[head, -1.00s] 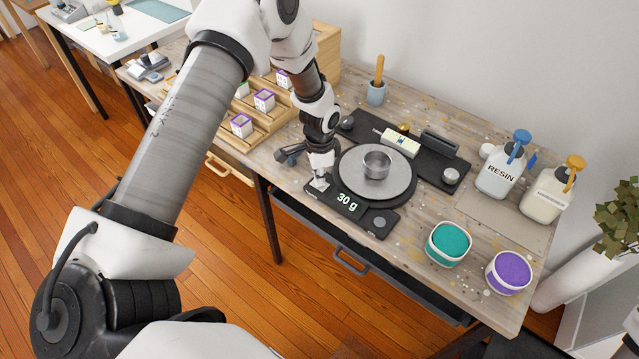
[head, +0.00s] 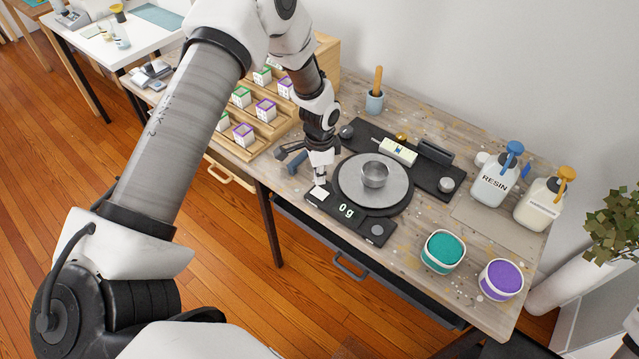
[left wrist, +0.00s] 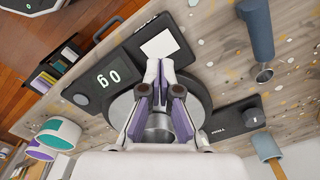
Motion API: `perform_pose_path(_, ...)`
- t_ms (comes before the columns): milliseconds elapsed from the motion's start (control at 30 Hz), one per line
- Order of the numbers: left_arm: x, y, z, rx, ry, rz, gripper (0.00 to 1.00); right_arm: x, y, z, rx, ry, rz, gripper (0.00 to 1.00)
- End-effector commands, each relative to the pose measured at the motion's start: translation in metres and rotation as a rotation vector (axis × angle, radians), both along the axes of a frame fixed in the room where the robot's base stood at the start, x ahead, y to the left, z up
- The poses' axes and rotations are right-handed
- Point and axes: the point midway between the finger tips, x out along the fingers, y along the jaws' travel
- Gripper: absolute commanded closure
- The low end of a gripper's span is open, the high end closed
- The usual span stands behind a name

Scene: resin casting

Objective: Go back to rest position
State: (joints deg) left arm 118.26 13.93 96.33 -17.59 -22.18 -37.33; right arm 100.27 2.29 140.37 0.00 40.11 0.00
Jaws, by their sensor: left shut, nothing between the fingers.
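My left gripper (head: 319,178) is shut and empty, pointing down just above the white button pad at the left end of the scale's front panel. In the left wrist view its closed fingertips (left wrist: 159,65) sit near that white pad (left wrist: 160,45); I cannot tell whether they touch. The scale (head: 377,229) reads 0 g, and a metal cup (head: 374,174) stands on its round plate (head: 349,197). In the left wrist view the cup (left wrist: 158,128) is partly hidden behind the fingers. My right gripper is not in view.
Resin bottle (head: 493,184), a second bottle (head: 540,206), teal tub (head: 442,251) and purple tub (head: 500,280) stand to the right. Behind the scale lies a black tray (head: 424,172). A stepped wooden rack (head: 268,140) with small boxes is at the left.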

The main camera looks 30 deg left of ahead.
Motion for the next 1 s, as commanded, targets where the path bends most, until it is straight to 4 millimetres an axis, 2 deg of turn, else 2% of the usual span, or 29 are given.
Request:
perform_pose_path(467, 0.000, 0.000, -0.001, 0.000, 0.000, 0.000, 1.00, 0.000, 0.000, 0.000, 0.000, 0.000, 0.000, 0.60)
perform_pose_path(567, -0.007, -0.001, -0.011, 0.003, 0.023, -0.004, 1.00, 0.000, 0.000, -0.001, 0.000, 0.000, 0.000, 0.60)
perform_pose_path(633, -0.025, -0.007, -0.029, 0.008, 0.071, -0.022, 1.00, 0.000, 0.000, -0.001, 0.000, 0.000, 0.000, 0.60)
perform_pose_path(667, -0.038, -0.011, -0.038, 0.008, 0.103, -0.030, 1.00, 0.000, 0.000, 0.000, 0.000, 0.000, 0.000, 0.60)
perform_pose_path(767, -0.098, -0.031, -0.068, -0.003, 0.220, -0.046, 1.00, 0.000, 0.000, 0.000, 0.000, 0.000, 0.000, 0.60)
perform_pose_path(867, -0.176, -0.058, -0.097, -0.022, 0.305, 0.014, 1.00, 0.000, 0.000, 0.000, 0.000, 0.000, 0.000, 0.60)
perform_pose_path(900, -0.211, -0.069, -0.105, -0.025, 0.323, 0.072, 1.00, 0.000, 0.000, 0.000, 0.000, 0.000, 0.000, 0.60)
perform_pose_path(1000, -0.291, -0.088, -0.107, -0.002, 0.306, 0.304, 1.00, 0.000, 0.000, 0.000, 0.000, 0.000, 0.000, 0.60)
